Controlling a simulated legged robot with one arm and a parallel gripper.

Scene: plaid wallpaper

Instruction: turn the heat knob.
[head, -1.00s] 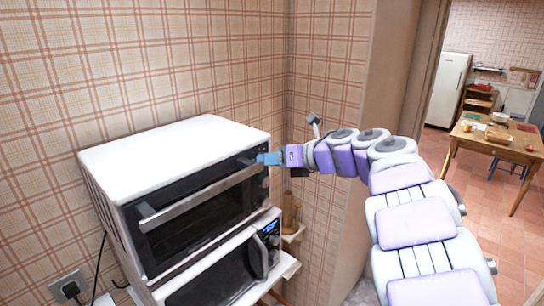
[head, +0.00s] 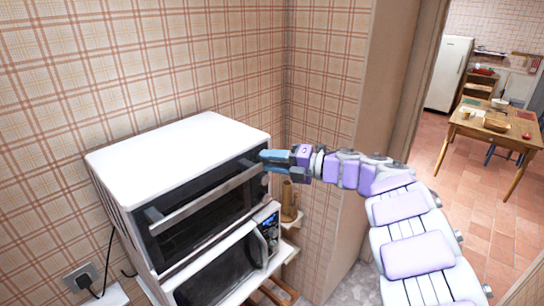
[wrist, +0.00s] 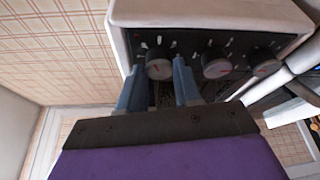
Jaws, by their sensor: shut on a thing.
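The white toaster oven (head: 178,147) stands on top of a microwave, against the wall. The middle knob (wrist: 215,66) and the right knob (wrist: 263,62) are free. The knob labels are too small to read.
The oven's long door handle (head: 205,200) sticks out left of my gripper. The microwave (head: 222,272) is below. A brown bottle-like object (head: 289,200) stands on a small shelf under my gripper. A wooden table (head: 490,127) and a fridge (head: 449,74) are far off at right.

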